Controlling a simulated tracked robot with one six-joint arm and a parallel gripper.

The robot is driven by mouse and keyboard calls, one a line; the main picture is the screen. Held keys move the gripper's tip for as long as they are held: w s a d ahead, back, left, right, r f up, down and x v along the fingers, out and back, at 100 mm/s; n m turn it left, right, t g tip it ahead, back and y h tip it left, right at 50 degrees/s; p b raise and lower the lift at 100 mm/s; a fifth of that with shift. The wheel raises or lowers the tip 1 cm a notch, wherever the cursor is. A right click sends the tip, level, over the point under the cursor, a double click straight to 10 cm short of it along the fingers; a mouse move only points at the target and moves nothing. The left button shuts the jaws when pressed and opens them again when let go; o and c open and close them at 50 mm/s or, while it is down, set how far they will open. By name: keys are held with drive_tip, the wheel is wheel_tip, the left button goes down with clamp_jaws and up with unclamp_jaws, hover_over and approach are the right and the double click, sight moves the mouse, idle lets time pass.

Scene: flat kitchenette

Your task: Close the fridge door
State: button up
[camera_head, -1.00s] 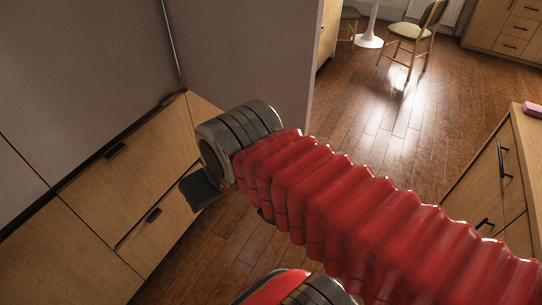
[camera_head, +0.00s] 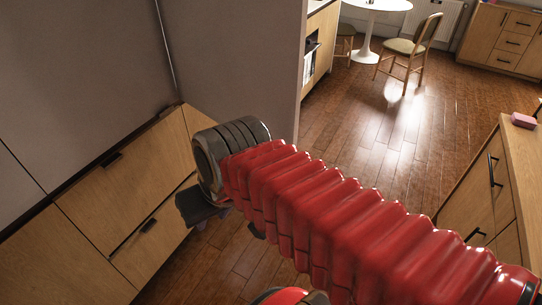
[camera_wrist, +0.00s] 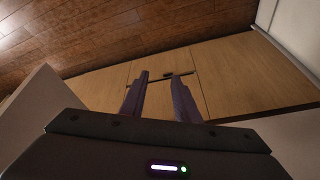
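Smooth grey panels fill the upper left of the head view. One flat panel (camera_head: 235,60) ends in a vertical edge beside the open floor; another (camera_head: 80,80) stands above wooden drawers. I cannot tell for sure which is the fridge door, and no fridge interior shows. My gripper (camera_head: 200,208) hangs low before the drawers, below the grey panels; its fingertips are hidden in the head view. In the wrist view my gripper (camera_wrist: 160,88) has two dark fingers apart with nothing between them. A pale panel (camera_wrist: 40,100) shows at the left there.
Wooden drawers (camera_head: 110,215) with black handles line the left. A wooden counter (camera_head: 490,190) with a pink block (camera_head: 523,121) stands at the right. Wooden floor (camera_head: 380,130) lies open between, with a chair (camera_head: 408,50) and a white table (camera_head: 375,5) farther back.

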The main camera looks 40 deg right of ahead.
drive_tip(key=w+d+f+m+y, duration=0.3)
drive_tip(key=d+f+m+y, duration=0.7)
drive_tip(key=m, duration=0.6)
drive_tip(key=d+f+m+t+h, duration=0.2)
drive_tip(key=d+m+t+h, duration=0.2)
drive_tip(key=d+m, duration=0.5)
drive_tip(key=d+f+m+t+h, duration=0.3)
drive_tip(key=d+m+t, duration=0.5)
drive_tip(key=d, duration=0.5)
drive_tip(key=shift+d+m+t+h, duration=0.3)
drive_tip(key=shift+m+t+h, duration=0.1)
drive_tip(key=shift+t+h, duration=0.4)
drive_tip(key=shift+f, duration=0.1)
drive_tip(key=shift+w+a, duration=0.25)
drive_tip(key=shift+w, duration=2.05)
drive_tip(key=shift+w+a, duration=0.2)
drive_tip(key=shift+w, duration=2.05)
drive_tip(key=shift+w+a, duration=0.25)
drive_tip(key=shift+w, duration=2.05)
